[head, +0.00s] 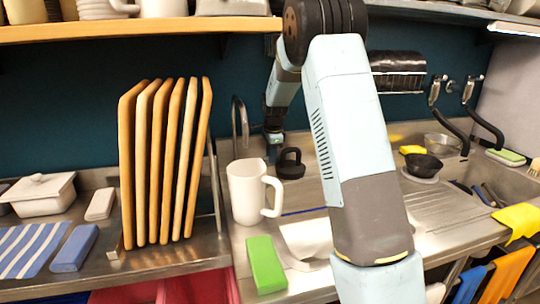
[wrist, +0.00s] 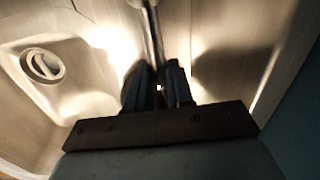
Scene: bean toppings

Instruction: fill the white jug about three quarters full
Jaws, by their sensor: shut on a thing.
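The white jug (head: 246,192) stands upright on the metal sink counter in the head view, its handle to the right. Its inside is hidden, so I cannot tell its fill level. A thin curved metal tap (head: 241,120) rises behind it. My gripper (head: 274,138) is behind and to the right of the jug, apart from it, small in the head view. In the wrist view my gripper (wrist: 157,84) is shut on a slim metal rod (wrist: 151,35). The rod may be a tap lever; the grip is dark and partly hidden.
A black ring-handled object (head: 290,164) stands right of the jug. A green sponge (head: 265,264) lies in front. Upright wooden boards (head: 165,165) stand left. A dark bowl (head: 423,165) sits right. A wooden shelf (head: 150,30) hangs above.

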